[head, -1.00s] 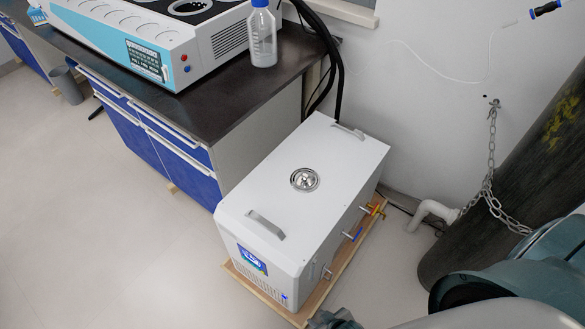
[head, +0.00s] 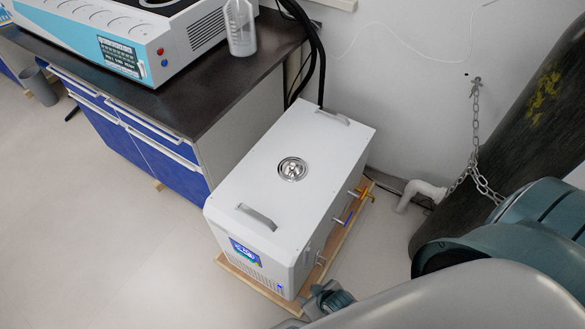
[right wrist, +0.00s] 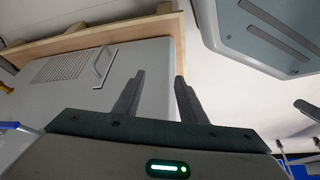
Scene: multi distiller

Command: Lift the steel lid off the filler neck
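The round steel lid (head: 292,168) sits on the filler neck in the top of the white box-shaped unit (head: 265,150). It is shiny, with a small knob in its middle, and the neck under it is hidden. My right gripper (head: 330,298) is low in the head view, beside the unit's near right corner, well apart from the lid. In the right wrist view my right gripper (right wrist: 160,76) has its two fingers spread with nothing between them. The lid does not show in that view. My left gripper is not clearly seen in either view.
The unit has metal handles (head: 257,216) on top and coloured valves (head: 360,194) on its right side. It stands on a wooden base (head: 242,283). A chained gas cylinder (head: 530,120) stands at right.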

